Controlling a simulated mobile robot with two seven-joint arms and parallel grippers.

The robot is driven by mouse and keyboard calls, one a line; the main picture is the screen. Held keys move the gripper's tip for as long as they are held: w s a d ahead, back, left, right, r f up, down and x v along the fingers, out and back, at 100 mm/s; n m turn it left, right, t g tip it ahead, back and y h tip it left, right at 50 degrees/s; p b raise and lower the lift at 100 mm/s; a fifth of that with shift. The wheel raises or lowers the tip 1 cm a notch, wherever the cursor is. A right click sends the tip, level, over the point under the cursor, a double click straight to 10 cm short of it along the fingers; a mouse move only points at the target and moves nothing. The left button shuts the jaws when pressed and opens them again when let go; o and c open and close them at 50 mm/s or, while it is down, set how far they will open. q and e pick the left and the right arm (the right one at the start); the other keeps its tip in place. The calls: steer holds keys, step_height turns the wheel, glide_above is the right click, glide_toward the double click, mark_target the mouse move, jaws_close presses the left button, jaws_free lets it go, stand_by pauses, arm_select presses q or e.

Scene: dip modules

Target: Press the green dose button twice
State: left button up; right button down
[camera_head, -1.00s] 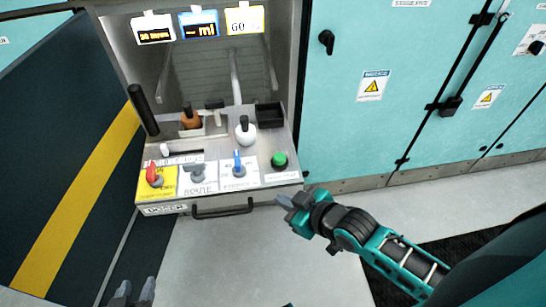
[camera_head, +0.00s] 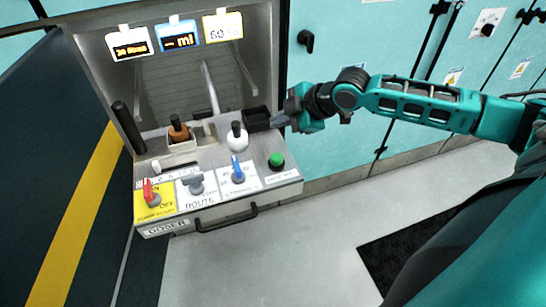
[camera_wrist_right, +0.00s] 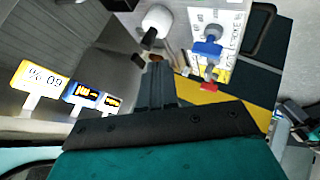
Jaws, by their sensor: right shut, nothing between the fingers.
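The green dose button (camera_head: 276,160) sits on the right end of the dosing panel (camera_head: 219,211), above a white label. It looks raised. My right gripper (camera_head: 277,121) is shut and empty, with its fingers pointing left beside the black bin (camera_head: 257,119). In the head view it appears above the button and apart from it. In the right wrist view my shut fingers (camera_wrist_right: 157,78) reach toward the white-bodied bottle (camera_wrist_right: 158,20); I cannot make out the green button there. My left gripper is out of view.
A blue lever (camera_head: 237,170), a grey route knob (camera_head: 196,184) and a red switch (camera_head: 151,192) line the panel. The white bottle (camera_head: 236,137) and a brown bottle (camera_head: 178,131) stand behind. Three display signs (camera_head: 179,40) hang above. The floor in front is clear.

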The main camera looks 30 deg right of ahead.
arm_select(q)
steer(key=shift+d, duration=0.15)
arm_select(e)
steer(key=b, duration=0.8)
glide_above(280, 158)
step_height(280, 158, down, 6)
steer(key=shift+f, duration=0.25)
steer(key=shift+a+f, duration=0.1)
steer(key=shift+f, duration=0.55)
steer(key=shift+f+b, duration=0.35)
steer(key=shift+f, duration=0.15)
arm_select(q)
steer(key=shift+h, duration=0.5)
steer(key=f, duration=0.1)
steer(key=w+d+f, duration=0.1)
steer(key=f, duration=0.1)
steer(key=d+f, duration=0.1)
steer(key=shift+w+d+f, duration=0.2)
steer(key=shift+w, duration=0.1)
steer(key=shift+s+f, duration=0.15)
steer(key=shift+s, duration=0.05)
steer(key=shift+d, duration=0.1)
